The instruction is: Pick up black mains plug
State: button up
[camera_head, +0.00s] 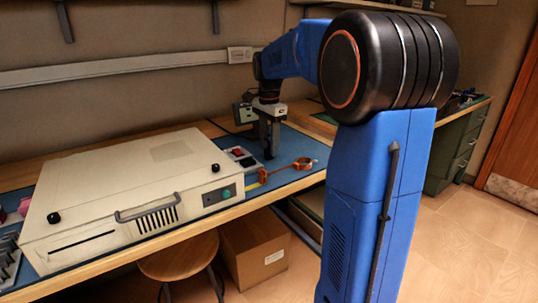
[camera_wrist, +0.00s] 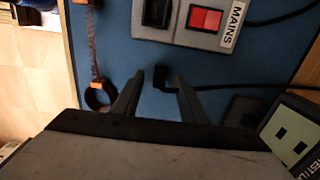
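The black mains plug (camera_wrist: 168,76) lies on the blue mat (camera_wrist: 115,45) in the wrist view, with a black cable running off to the right. My gripper (camera_wrist: 162,82) is open, its two dark fingers apart. The plug shows between the fingertips, closer to the right one. I cannot tell whether that finger touches it. In the head view my gripper (camera_head: 269,155) points down close over the bench, and the plug cannot be made out there.
A grey panel labelled MAINS, with a red switch (camera_wrist: 205,19) and black socket (camera_wrist: 157,13), lies just beyond the plug. An orange-brown coiled strap (camera_wrist: 95,50) is to the left. A large cream case (camera_head: 130,185) fills the bench's left.

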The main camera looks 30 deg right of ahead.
jog(key=shift+f, duration=1.05)
jog(key=c, duration=0.9)
